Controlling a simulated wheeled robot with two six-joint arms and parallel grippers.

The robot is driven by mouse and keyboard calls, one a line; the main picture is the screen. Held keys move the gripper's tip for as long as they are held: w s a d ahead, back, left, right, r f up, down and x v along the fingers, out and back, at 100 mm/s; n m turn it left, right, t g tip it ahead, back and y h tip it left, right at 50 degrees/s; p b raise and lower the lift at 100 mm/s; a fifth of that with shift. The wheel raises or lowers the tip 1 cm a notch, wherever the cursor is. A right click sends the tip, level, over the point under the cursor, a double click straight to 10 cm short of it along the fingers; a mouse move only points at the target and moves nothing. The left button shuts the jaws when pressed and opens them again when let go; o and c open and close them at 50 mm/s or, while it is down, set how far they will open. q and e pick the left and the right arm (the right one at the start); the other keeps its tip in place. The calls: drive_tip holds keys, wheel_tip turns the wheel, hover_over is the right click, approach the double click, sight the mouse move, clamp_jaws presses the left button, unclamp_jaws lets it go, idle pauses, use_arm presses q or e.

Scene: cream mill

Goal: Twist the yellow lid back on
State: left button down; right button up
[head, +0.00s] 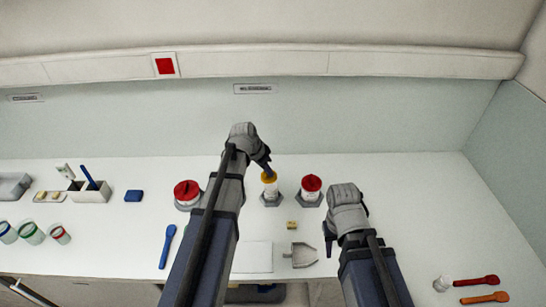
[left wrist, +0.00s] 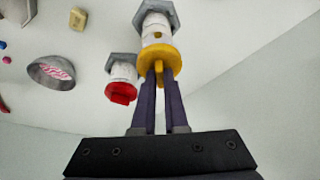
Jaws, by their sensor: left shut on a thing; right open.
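The yellow lid (head: 268,178) is at the top of a white jar (head: 270,188), which stands upright in a grey hexagonal holder (head: 271,200). My left gripper (head: 268,170) comes down from above, shut on the lid. In the left wrist view, the lid (left wrist: 157,62) is a round disc with a raised grip, and my left fingers (left wrist: 159,80) pinch that grip. The lid covers the jar's mouth; I cannot tell how tightly it sits. My right gripper (head: 329,243) is open and empty, above the worktop to the right and nearer.
A small yellow block (head: 292,225) and a grey scoop (head: 301,255) lie in front. A grey round dish (left wrist: 52,73) shows in the left wrist view.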

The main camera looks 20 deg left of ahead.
sight(268, 177)
use_arm(q)
drive_tip(key=shift+w+d+r, duration=0.15)
drive_tip(key=shift+w+d, duration=0.1)
drive_tip(key=shift+d, duration=0.1)
use_arm(e)
drive_tip(key=shift+w+r, duration=0.1)
drive_tip(key=shift+w, duration=0.1)
use_arm(q)
drive_tip(key=shift+f, duration=0.2)
drive_tip(key=shift+f+b, duration=2.15)
drive_tip(key=shift+b, duration=0.15)
use_arm(e)
drive_tip(key=shift+f, duration=2.3)
use_arm(q)
drive_tip(key=shift+f+b, duration=0.6)
drive_tip(key=shift+b, duration=0.05)
use_arm(e)
drive_tip(key=shift+f, duration=0.65)
use_arm(q)
drive_tip(key=m, duration=0.1)
drive_tip(key=m+h, duration=0.1)
drive_tip(key=m, duration=0.1)
drive_tip(key=shift+w+a+g, duration=0.15)
drive_tip(key=shift+w+g, duration=0.05)
drive_tip(key=shift+g, duration=0.1)
drive_tip(key=shift+s+m+g+h, duration=0.1)
drive_tip(key=shift+m+g+h, duration=0.2)
drive_tip(key=shift+m, duration=0.8)
